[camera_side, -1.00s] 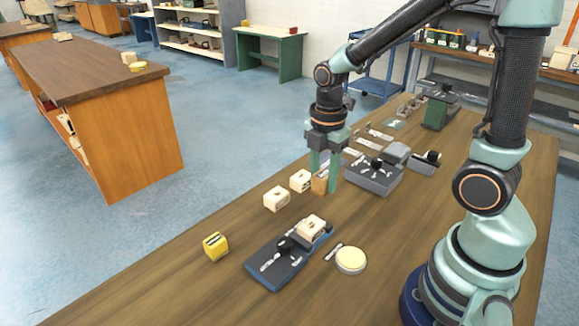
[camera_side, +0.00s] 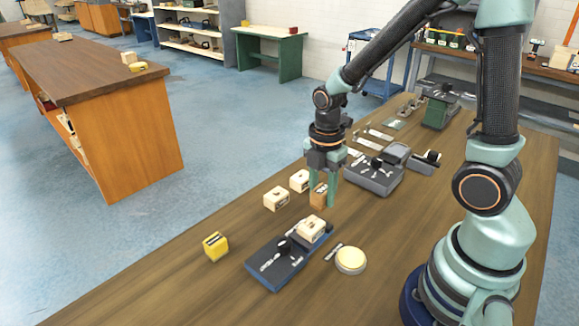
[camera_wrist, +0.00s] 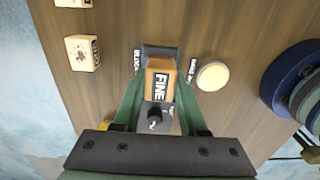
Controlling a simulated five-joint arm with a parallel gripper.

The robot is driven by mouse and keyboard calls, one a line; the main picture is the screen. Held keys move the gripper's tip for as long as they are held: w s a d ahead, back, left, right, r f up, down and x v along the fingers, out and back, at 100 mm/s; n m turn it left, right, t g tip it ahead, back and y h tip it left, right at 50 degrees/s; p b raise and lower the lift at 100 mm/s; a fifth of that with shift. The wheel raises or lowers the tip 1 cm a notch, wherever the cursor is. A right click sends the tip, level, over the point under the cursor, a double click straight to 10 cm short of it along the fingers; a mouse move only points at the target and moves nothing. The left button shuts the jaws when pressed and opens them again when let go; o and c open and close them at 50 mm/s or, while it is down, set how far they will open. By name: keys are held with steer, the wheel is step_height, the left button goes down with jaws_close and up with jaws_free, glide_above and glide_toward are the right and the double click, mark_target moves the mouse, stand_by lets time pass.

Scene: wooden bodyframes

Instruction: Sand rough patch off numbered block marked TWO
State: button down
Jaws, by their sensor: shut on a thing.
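My gripper (camera_side: 320,203) is shut on a brown sanding block (camera_side: 318,195), whose face reads FINE in the wrist view (camera_wrist: 158,86). It holds the block upright just behind and above a blue-and-dark clamp fixture (camera_side: 275,268). A cream wooden block (camera_side: 312,229) sits in the fixture's far end. In the wrist view the sanding block hides that cream block. I cannot read its number or see a rough patch. Two more cream blocks (camera_side: 276,199) (camera_side: 299,181) stand left of my gripper; one shows dark marking in the wrist view (camera_wrist: 83,53), too small to read.
A yellow block with dark stripes (camera_side: 215,246) stands left of the fixture. A round cream-topped pad (camera_side: 350,260) lies to its right, beside a small label strip (camera_side: 333,251). Another grey fixture (camera_side: 375,179) stands behind my gripper. The table's front left is clear.

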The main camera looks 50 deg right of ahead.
mark_target(317, 208)
step_height(317, 208, down, 4)
steer(key=shift+r, duration=0.2)
steer(key=shift+a+f, duration=0.25)
steer(key=shift+a, duration=2.85)
steer(key=shift+d, duration=3.15)
steer(key=shift+r, duration=4.15)
